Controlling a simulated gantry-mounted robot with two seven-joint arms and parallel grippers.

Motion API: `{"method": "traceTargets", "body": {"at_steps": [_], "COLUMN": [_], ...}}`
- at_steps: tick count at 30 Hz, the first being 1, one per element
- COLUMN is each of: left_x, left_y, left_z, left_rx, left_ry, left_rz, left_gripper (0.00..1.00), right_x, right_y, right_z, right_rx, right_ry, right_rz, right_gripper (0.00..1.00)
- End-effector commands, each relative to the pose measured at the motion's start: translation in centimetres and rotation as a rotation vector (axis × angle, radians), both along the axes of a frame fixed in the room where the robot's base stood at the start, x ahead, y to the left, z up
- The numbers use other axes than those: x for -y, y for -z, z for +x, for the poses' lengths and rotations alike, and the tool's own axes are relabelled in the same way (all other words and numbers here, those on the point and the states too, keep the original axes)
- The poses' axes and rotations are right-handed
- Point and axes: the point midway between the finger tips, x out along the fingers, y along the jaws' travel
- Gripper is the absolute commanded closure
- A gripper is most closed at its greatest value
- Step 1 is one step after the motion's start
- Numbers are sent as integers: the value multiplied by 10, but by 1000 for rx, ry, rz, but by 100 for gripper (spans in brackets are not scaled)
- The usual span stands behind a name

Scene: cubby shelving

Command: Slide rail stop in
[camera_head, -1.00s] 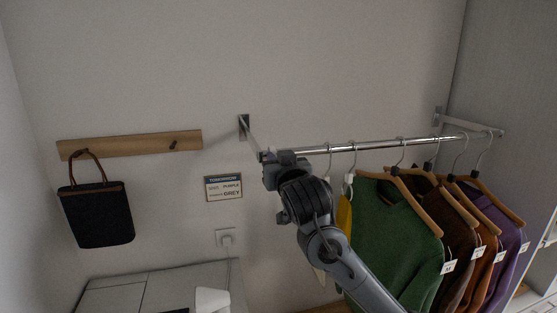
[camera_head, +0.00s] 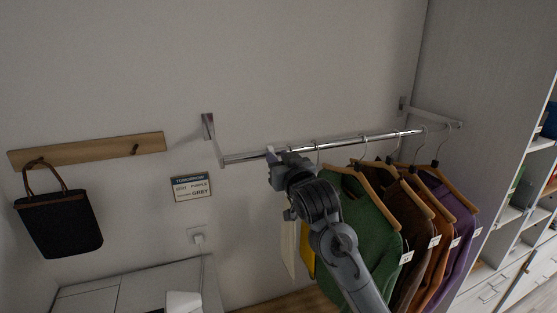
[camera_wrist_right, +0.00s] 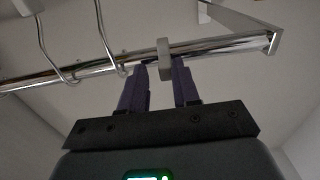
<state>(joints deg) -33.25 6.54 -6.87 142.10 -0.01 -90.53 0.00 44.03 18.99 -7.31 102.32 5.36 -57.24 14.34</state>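The rail stop (camera_wrist_right: 164,58) is a small grey collar around the chrome rail (camera_wrist_right: 218,47) in the right wrist view. My right gripper (camera_wrist_right: 161,75) is just below the rail with its two purple fingers apart. The stop shows between the fingertips, close to the right-hand finger, with a gap to the left-hand one. In the head view my right gripper (camera_head: 277,158) is at the rail (camera_head: 345,143), a short way right of its left end, and largely hides the stop. My left gripper is not in view.
Hangers hold a green garment (camera_head: 355,235) and several others on the rail to the right. Hanger hooks (camera_wrist_right: 108,40) are close to the gripper in the wrist view. A dark bag (camera_head: 60,222) hangs from a wooden peg board (camera_head: 90,150). The rail's left end is bare.

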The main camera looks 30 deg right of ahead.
Motion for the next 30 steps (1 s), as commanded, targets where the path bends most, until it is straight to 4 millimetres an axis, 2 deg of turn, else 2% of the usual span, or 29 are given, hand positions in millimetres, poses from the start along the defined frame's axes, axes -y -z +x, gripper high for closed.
{"method": "traceTargets", "body": {"at_steps": [10, 14, 17, 30], "left_x": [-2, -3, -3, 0], "left_y": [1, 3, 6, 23], "left_z": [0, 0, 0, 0], "left_rx": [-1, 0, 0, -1], "left_ry": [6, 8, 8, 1], "left_rz": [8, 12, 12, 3], "left_gripper": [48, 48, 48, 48], "right_x": [-2, -4, -6, -18], "right_y": [0, 1, 2, 2], "right_z": [0, -6, -17, -87], "right_rx": [-1, 0, 0, 1], "right_ry": [-3, -4, -4, -3], "right_rz": [-2, -2, -3, -2], "right_gripper": [60, 60, 60, 60]}}
